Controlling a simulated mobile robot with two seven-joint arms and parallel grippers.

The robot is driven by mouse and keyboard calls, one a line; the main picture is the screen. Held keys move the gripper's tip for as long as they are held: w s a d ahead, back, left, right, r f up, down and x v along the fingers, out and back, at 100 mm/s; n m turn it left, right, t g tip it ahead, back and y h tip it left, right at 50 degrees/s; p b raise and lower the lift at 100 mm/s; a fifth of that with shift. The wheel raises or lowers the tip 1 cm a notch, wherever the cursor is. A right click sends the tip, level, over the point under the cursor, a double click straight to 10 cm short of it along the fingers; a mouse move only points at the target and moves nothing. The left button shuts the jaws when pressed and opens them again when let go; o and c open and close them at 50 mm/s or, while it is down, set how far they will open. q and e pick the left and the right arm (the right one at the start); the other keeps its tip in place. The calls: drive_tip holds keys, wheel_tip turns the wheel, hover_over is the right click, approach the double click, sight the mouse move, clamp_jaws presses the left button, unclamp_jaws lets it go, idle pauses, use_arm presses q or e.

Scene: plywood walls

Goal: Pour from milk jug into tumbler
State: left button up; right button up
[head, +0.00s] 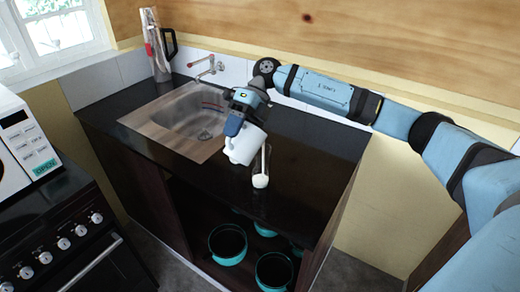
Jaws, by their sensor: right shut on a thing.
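A white milk jug (246,145) is held tilted above the front of the black counter, with its upper end toward the right. My right gripper (235,127) is shut on it from above and behind. A clear tumbler (262,166) stands upright on the counter just right of the jug. A thin white streak runs down in the tumbler from near the jug's edge, and white liquid shows at the tumbler's bottom. The exact contact of the fingers on the jug is hard to see. My left gripper is not in view.
A sink (185,118) with a red-handled tap (207,68) lies left of the jug. A tall silver container (156,45) stands at the back left corner. Several teal pots (228,244) sit on the open shelf below. The counter (310,155) right of the tumbler is clear.

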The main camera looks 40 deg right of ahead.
drive_tip(key=shift+w+d+f, duration=0.1)
drive_tip(key=shift+w+d, duration=0.05)
drive_tip(key=shift+d, duration=0.1)
drive_tip(key=shift+a, duration=0.15)
idle(0.3)
